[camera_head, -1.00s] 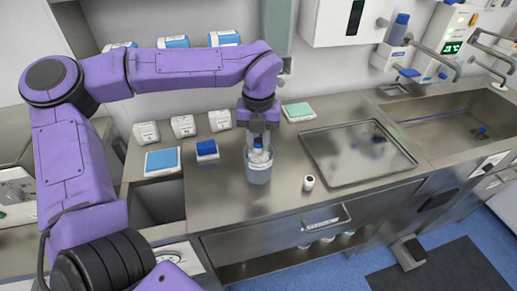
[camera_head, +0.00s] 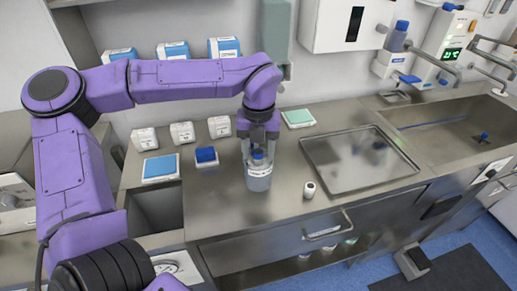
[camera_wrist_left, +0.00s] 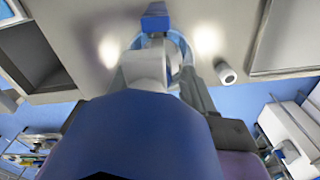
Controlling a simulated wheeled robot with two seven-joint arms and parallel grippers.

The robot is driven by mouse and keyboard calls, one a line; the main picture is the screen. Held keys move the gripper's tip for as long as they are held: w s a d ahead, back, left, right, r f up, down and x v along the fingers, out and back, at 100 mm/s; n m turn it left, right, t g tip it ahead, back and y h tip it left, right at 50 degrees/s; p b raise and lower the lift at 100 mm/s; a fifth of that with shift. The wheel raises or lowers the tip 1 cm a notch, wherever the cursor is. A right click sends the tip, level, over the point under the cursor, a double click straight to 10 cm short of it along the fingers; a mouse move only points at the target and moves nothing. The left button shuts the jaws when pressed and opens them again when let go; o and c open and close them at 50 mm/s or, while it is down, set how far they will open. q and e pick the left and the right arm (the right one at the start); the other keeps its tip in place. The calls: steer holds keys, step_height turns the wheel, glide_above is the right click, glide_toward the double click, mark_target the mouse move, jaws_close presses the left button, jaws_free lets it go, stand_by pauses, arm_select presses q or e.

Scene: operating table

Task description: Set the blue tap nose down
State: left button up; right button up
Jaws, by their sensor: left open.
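A clear beaker (camera_head: 258,182) with a pale label band stands on the steel counter. A small blue piece (camera_head: 257,154) shows at its mouth, between my left gripper's fingers. In the left wrist view a blue block (camera_wrist_left: 155,18) on a pale grey part shows over the round beaker rim; I cannot tell whether this is the tap or a cap. My left gripper (camera_head: 260,150) is open, pointing down at the beaker's mouth. Its fingers partly hide the contents. My right gripper is not in view. A small blue fitting (camera_head: 484,137) also lies in the sink.
A small white cylinder (camera_head: 309,189) stands right of the beaker, near the front edge. A steel tray (camera_head: 350,165) lies further right. A blue-topped block (camera_head: 206,156) and a blue pad (camera_head: 161,167) lie to the left. White boxes (camera_head: 182,132) stand behind.

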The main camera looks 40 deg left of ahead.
mark_target(258, 151)
arm_select(q)
step_height(258, 151, up, 12)
steer(key=shift+b, duration=0.45)
stand_by(0.5)
